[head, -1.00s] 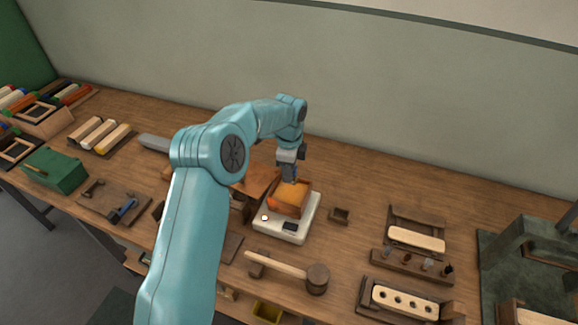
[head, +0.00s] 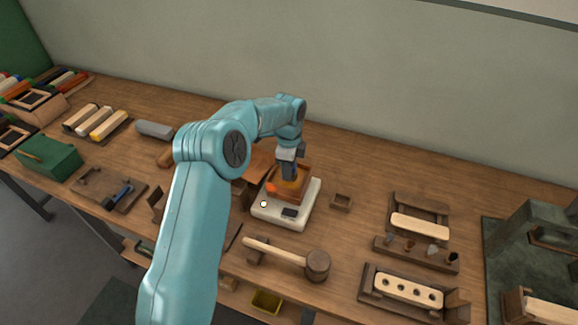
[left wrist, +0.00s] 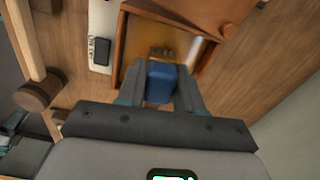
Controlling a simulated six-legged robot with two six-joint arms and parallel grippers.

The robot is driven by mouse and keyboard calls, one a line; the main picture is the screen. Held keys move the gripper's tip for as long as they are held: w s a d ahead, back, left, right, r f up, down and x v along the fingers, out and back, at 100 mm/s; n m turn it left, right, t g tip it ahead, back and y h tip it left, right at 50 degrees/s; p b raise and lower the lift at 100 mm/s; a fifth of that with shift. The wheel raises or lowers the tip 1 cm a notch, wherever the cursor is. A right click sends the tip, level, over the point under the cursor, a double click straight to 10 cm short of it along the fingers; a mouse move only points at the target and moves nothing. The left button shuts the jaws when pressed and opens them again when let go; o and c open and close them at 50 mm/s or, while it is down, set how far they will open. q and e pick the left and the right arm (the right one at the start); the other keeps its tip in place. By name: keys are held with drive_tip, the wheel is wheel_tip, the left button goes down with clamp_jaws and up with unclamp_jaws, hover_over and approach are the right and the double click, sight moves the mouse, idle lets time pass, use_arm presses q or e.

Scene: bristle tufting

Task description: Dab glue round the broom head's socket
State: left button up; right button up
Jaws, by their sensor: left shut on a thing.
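My left gripper (head: 289,174) points down into a wooden box (head: 303,190) and is shut on a blue block-like handle (left wrist: 160,82), seen between the fingers in the left wrist view. A brass-coloured part (left wrist: 160,52) shows beyond the handle, over the amber floor of the box; whether it touches cannot be told. The box sits on a white scale (head: 272,211) with a dark display. An orange knob (head: 270,187) shows at the box. I cannot pick out the broom head's socket for certain. My right gripper is not in view.
A wooden mallet (head: 317,265) lies in front of the scale. A beige block (head: 420,227) and a beige block with several holes (head: 408,290) sit in holders farther right.

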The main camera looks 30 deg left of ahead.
use_arm(q)
drive_tip(key=shift+f+b, duration=0.35)
drive_tip(key=shift+f, duration=0.2)
idle(1.5)
drive_tip(key=shift+r+p, duration=0.65)
drive_tip(key=shift+r, duration=0.25)
drive_tip(key=shift+r+p, duration=1.8)
drive_tip(key=shift+r, duration=0.9)
drive_tip(key=shift+f, duration=0.1)
